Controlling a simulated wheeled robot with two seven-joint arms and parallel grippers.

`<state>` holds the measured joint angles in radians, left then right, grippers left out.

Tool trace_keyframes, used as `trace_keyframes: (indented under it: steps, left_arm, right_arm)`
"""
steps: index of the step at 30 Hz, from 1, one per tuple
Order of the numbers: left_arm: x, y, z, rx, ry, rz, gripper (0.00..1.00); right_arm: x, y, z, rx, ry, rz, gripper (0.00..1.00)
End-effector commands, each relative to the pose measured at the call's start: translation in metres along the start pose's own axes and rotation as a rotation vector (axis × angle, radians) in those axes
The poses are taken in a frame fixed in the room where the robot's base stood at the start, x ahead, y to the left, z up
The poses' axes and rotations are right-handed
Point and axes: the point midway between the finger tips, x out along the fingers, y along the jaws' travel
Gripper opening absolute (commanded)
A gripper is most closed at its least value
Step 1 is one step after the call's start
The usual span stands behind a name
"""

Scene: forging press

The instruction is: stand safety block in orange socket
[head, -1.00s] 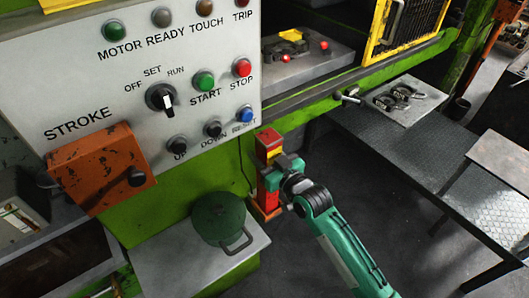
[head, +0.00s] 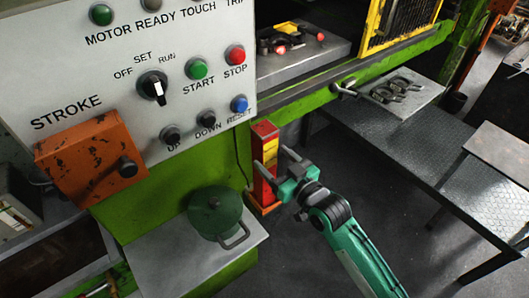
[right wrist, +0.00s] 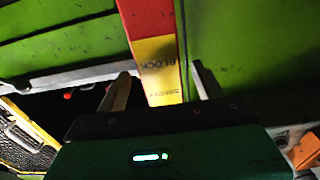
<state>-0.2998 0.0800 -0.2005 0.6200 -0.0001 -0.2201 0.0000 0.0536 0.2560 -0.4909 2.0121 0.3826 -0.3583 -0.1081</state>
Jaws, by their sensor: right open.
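The safety block (head: 264,140), a tall red and yellow bar, stands upright beside the green press frame. Its foot is at the orange socket (head: 264,208) low on the frame; how deep it sits is partly hidden. My right gripper (head: 277,163) is open just to the right of the block, its fingers pointing at it. In the right wrist view the block (right wrist: 158,62) shows ahead, between the spread fingers (right wrist: 162,85), with a gap on both sides. My left gripper is not in view.
A control panel (head: 115,75) with buttons and a knob is at the left, with an orange box (head: 90,158) below. A green lidded pot (head: 215,212) stands on a grey shelf (head: 165,250). A dark metal table (head: 400,145) is at the right.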

Motion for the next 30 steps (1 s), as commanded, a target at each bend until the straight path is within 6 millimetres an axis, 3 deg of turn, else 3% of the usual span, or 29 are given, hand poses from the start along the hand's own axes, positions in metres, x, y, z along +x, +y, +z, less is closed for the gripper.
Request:
trace_keyframes:
  steps: [3,9,19,22,23,26,29,30]
  left_arm:
    - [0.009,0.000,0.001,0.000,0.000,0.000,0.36]
    - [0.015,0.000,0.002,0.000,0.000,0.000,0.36]
    - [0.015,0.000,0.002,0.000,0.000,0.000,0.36]
    - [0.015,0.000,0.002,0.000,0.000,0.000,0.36]
    - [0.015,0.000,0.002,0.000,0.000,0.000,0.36]
    - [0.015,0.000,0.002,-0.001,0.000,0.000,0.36]
    - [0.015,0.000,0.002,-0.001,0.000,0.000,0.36]
    - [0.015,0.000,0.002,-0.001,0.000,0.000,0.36]
  right_arm:
    - [-0.026,0.000,0.003,-0.001,0.000,0.001,0.69]
    - [-0.051,0.000,0.002,0.000,-0.001,0.001,0.69]
    - [-0.058,0.000,0.000,0.001,0.000,0.001,0.69]
    - [-0.056,0.004,0.011,0.005,-0.018,0.011,0.69]
    - [-0.055,0.008,0.019,0.007,-0.032,0.020,0.69]
    - [-0.051,0.025,0.069,0.024,-0.112,0.066,0.69]
    - [-0.055,0.048,0.148,0.045,-0.239,0.134,0.69]
    - [-0.060,0.056,0.184,0.056,-0.297,0.161,0.69]
